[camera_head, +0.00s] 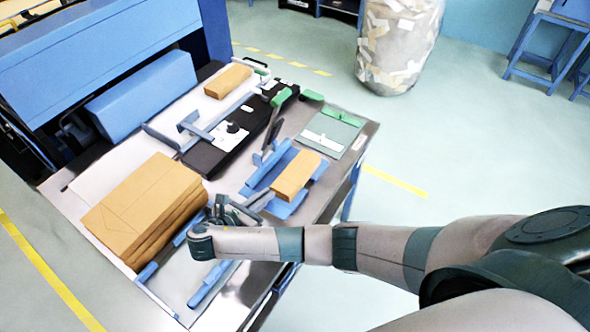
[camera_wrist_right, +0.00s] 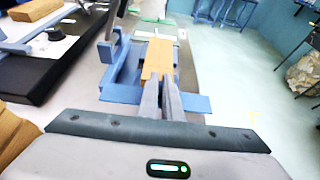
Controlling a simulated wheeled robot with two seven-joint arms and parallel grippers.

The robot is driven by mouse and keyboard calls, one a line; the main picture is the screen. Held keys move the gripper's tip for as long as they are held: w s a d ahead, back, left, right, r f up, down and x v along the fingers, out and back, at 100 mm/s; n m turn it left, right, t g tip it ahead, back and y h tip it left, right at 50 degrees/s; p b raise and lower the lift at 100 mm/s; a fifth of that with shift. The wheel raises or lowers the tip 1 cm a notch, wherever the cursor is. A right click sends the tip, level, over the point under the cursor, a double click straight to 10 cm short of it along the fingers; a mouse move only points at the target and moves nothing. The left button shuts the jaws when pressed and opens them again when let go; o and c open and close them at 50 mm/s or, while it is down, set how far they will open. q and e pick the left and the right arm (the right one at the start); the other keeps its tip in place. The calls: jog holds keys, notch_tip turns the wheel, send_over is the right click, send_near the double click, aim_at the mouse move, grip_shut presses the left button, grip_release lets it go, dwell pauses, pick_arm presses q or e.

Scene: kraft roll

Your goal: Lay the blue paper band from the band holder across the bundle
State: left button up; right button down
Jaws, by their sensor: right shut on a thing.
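My right gripper (camera_head: 262,200) reaches over the near right part of the table, shut on the blue paper band. In the right wrist view its fingers (camera_wrist_right: 162,90) are close together. A flat blue strip (camera_wrist_right: 192,103) shows on both sides of them, but I cannot tell band from tray there. Just beyond the fingertips a small tan kraft bundle (camera_head: 296,176) lies in a blue tray (camera_head: 262,172); it also shows in the right wrist view (camera_wrist_right: 158,55). The fingers hide part of the bundle's near end. I cannot make out the band holder. My left gripper is not in view.
A tall stack of kraft pieces (camera_head: 145,210) stands at the left front between blue rails. A black base (camera_head: 215,150) with grey brackets lies mid-table. Another tan block (camera_head: 228,81) and a green-clipped board (camera_head: 333,132) are farther back. A blue machine (camera_head: 100,50) borders the table.

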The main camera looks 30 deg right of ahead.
jog(key=shift+w+d, duration=0.4)
jog(key=shift+d, duration=0.05)
jog(key=p, duration=0.4)
send_over(298, 169)
jog(key=shift+a, duration=0.1)
jog(key=shift+f, duration=0.1)
jog(key=shift+f, duration=0.85)
jog(key=shift+f+p, duration=0.3)
jog(key=shift+f, duration=0.55)
